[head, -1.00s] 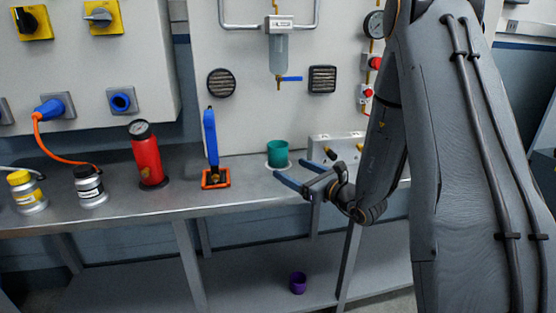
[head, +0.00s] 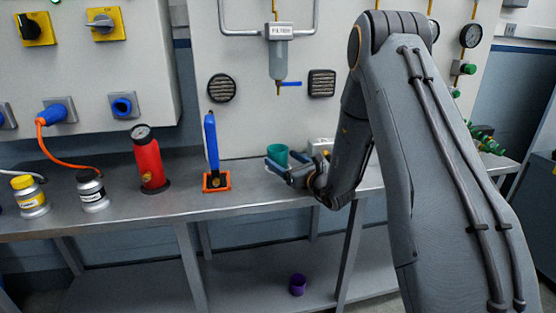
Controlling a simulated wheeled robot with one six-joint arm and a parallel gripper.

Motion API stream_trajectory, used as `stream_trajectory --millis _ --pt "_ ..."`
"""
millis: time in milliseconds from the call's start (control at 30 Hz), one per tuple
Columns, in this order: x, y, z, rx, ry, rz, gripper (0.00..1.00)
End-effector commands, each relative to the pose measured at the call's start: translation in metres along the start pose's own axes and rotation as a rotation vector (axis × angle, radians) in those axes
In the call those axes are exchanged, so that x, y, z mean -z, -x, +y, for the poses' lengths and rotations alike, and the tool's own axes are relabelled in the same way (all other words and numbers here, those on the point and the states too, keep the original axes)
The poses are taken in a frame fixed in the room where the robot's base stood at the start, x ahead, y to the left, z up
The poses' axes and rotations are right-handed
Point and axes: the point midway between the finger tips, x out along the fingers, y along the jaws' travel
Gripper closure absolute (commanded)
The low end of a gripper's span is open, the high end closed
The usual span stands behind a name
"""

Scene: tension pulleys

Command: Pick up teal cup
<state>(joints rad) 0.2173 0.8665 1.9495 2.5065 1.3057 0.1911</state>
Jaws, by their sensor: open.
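The teal cup (head: 278,154) stands upright on the metal bench, close to the back panel, right of the blue-handled tool. My gripper (head: 276,168) is at the cup, with its open fingers overlapping the cup's lower part in the head view. I cannot tell whether the fingers touch the cup or how far they reach around it. The cup's base is hidden behind the fingers.
A blue-handled tool on an orange base (head: 213,160) and a red cylinder with a gauge (head: 149,160) stand left on the bench (head: 140,207). Two small bottles are farther left. A purple cup (head: 298,284) is on the lower shelf. A filter (head: 279,55) hangs above.

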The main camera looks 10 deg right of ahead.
Motion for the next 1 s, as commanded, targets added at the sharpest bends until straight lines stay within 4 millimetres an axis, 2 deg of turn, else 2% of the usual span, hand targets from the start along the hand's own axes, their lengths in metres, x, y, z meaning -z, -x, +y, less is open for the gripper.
stream_trajectory --millis 133,400,700,1000 --pt "0.0 -0.015 0.001 -0.002 0.0 0.001 0.24" --pt "0.0 -0.017 0.001 0.0 0.0 0.001 0.24" --pt "0.0 -0.017 0.001 -0.001 0.0 0.0 0.72" --pt "-0.003 -0.017 0.001 -0.001 0.001 0.0 0.72"
